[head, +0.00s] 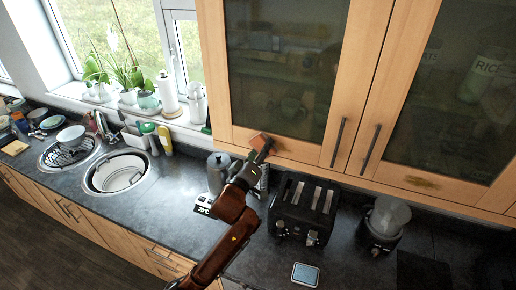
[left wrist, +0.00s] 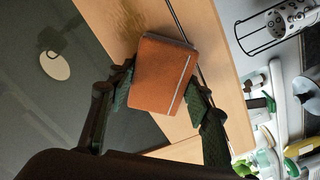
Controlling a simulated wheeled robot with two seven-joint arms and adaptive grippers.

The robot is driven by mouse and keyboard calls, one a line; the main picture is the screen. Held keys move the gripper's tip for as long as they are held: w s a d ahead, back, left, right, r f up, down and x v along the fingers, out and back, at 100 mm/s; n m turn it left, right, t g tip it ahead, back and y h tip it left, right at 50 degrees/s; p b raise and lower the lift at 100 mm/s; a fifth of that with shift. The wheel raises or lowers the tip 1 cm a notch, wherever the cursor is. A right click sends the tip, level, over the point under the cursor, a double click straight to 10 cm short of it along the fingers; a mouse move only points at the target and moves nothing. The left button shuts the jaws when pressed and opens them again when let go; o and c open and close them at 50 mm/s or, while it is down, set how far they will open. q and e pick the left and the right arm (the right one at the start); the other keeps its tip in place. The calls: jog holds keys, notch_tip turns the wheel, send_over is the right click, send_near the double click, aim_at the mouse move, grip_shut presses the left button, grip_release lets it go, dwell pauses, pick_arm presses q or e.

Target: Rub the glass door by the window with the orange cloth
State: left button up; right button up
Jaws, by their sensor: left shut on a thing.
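My left gripper (head: 264,149) is shut on the orange cloth (head: 258,141), a folded pad. The cloth is at the lower frame of the glass door by the window (head: 274,75), near its left corner. In the left wrist view the cloth (left wrist: 160,75) sits between the two fingers of the gripper (left wrist: 158,88), in front of the wooden frame and dark glass. Whether it touches the door I cannot tell. A brownish smudge (left wrist: 127,22) shows on the wood beside the cloth. My right gripper is out of view.
A second glass door (head: 460,80) is at right, with a dark smudge (head: 424,182) on its lower frame. Below stand a toaster (head: 303,208), a grey bottle (head: 217,172) and a blender base (head: 382,225). Round sinks (head: 118,173) and windowsill items are at left.

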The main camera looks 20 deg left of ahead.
aim_at(274, 151)
pick_arm(q)
jog(key=shift+d, duration=2.2)
jog(key=shift+s+d, duration=0.1)
jog(key=shift+d, duration=2.95)
jog(key=shift+r+p, duration=0.1)
jog(key=shift+p, duration=0.25)
jog(key=shift+a, duration=0.1)
jog(key=shift+a+p, duration=0.4)
jog(key=shift+a, duration=0.3)
jog(key=shift+a+p, duration=0.5)
jog(key=shift+a, duration=0.8)
jog(key=shift+a+p, duration=1.8)
jog(key=shift+a, duration=1.95)
